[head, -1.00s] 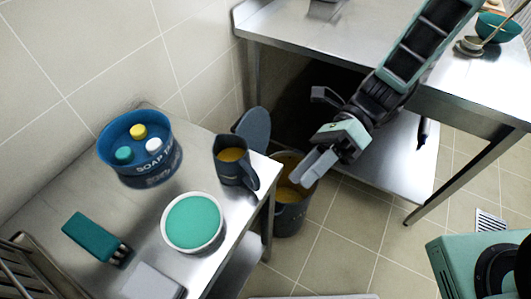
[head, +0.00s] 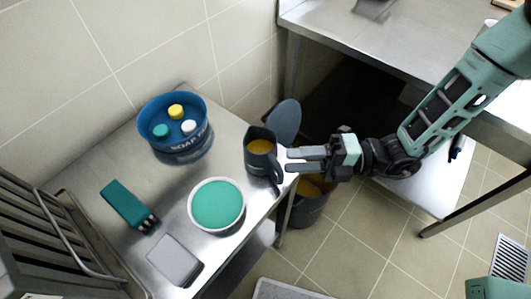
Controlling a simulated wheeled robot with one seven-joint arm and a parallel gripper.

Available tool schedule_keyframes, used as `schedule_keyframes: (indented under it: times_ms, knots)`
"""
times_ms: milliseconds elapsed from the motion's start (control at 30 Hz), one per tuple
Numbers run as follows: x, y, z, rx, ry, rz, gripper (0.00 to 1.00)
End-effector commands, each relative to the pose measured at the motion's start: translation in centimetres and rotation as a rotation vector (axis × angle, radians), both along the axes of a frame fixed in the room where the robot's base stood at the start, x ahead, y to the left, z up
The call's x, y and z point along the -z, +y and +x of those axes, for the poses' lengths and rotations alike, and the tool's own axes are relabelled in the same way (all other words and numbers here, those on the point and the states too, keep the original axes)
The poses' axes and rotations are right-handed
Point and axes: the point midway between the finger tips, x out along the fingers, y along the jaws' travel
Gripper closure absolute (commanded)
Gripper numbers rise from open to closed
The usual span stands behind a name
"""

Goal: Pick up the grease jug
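The grease jug (head: 258,158) is a dark grey jug with amber liquid inside. It stands upright on the right part of the steel table, with its handle (head: 276,171) toward the lower right. My gripper (head: 290,160) comes from the right at the table's edge, its two fingers pointing left at the jug's handle side. The fingers are apart, with a gap between them. The fingertips are very close to the handle; I cannot tell whether they touch it.
A blue soap tub (head: 174,125) with coloured caps, a bowl of green stuff (head: 217,205), a teal brush (head: 125,205) and a grey block (head: 175,261) share the steel table (head: 85,180). A bin (head: 308,208) with a raised lid (head: 284,121) stands on the floor below my gripper.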

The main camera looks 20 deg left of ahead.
Motion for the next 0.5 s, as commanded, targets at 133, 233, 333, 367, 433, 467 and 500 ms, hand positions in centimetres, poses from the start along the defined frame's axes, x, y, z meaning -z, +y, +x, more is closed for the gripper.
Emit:
schedule_keyframes:
  times_ms: [133,233,333,367,433,467,500]
  knots:
    - [-0.1,1.3,-0.4,0.000,-0.001,-0.001,0.62]
    - [0.0,1.8,-0.6,-0.001,-0.001,-0.001,0.62]
    - [0.0,2.9,-1.1,-0.004,0.000,-0.001,0.62]
    - [0.0,3.3,-1.3,-0.004,0.000,-0.001,0.62]
    - [0.1,4.3,-1.6,-0.004,-0.001,-0.001,0.62]
    - [0.2,4.7,-1.8,-0.005,-0.001,0.000,0.62]
    - [0.2,5.2,-1.9,-0.003,-0.001,0.000,0.62]
